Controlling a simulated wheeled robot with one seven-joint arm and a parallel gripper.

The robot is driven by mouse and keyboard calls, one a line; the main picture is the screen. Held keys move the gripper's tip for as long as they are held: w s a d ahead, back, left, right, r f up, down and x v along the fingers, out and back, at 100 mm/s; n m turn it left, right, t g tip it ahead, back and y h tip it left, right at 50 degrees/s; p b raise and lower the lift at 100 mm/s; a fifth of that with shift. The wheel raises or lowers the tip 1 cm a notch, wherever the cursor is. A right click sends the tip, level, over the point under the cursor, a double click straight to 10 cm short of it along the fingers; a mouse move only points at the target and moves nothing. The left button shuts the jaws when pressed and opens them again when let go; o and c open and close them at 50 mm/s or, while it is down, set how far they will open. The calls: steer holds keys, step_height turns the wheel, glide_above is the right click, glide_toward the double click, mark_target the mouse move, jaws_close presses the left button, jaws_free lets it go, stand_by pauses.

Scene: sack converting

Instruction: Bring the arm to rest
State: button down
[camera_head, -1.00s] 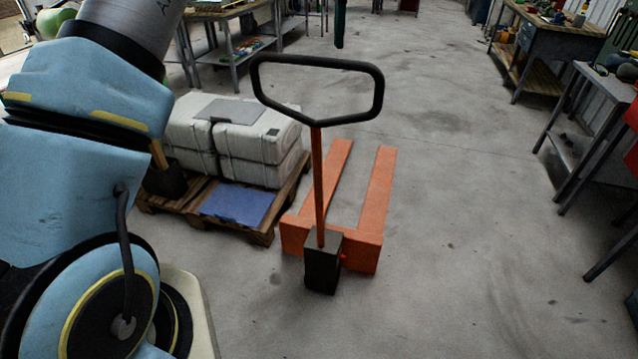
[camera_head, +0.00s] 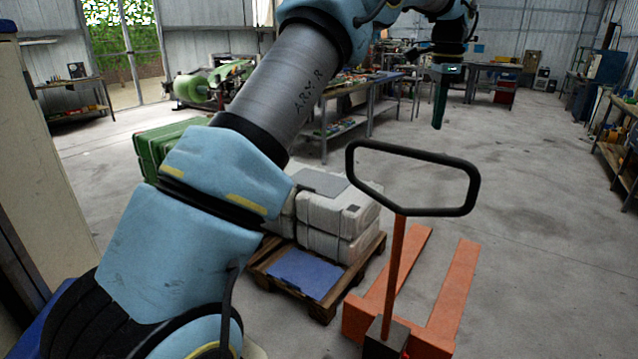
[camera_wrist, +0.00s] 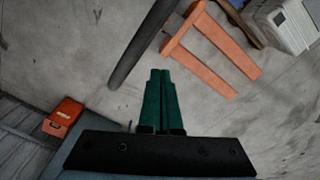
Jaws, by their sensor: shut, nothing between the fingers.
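My arm reaches up from the lower left of the head view and bends over at the top. My gripper (camera_head: 438,98) hangs from its end, pointing down, high above the floor and beyond the pallet truck's handle in the picture. In the wrist view my gripper (camera_wrist: 160,75) shows two green fingers side by side. They are shut with nothing between them, and they touch nothing that I can see.
An orange pallet truck (camera_head: 456,290) with a black loop handle (camera_head: 470,190) stands in front. Left of it, a wooden pallet (camera_head: 322,306) carries white bales (camera_head: 345,215) and a blue sheet (camera_head: 305,274). Workbenches line the back and right. Floor at right is clear.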

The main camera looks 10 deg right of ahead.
steer(key=a+f+n+t, duration=0.1)
steer(key=a+f+n, duration=0.15)
steer(key=a, duration=0.65)
steer(key=a+f+n, duration=0.2)
steer(key=a+n, duration=0.2)
steer(key=a, duration=0.5)
steer(key=a+f+n+t, duration=0.1)
steer(key=a+f+n, duration=0.25)
steer(key=a, duration=0.65)
steer(key=s+a+f+n, duration=0.3)
steer(key=s+a+n, duration=0.2)
steer(key=s+a, duration=0.25)
steer(key=s+a+f+n, duration=0.3)
steer(key=s+a+n, duration=0.1)
steer(key=s+a, duration=0.4)
step_height(320, 180, down, 6)
steer(key=a+b, duration=0.1)
steer(key=b, duration=0.4)
steer(key=shift+s+f+b, duration=0.25)
steer(key=shift+s+b, duration=0.05)
steer(key=shift+s, duration=0.05)
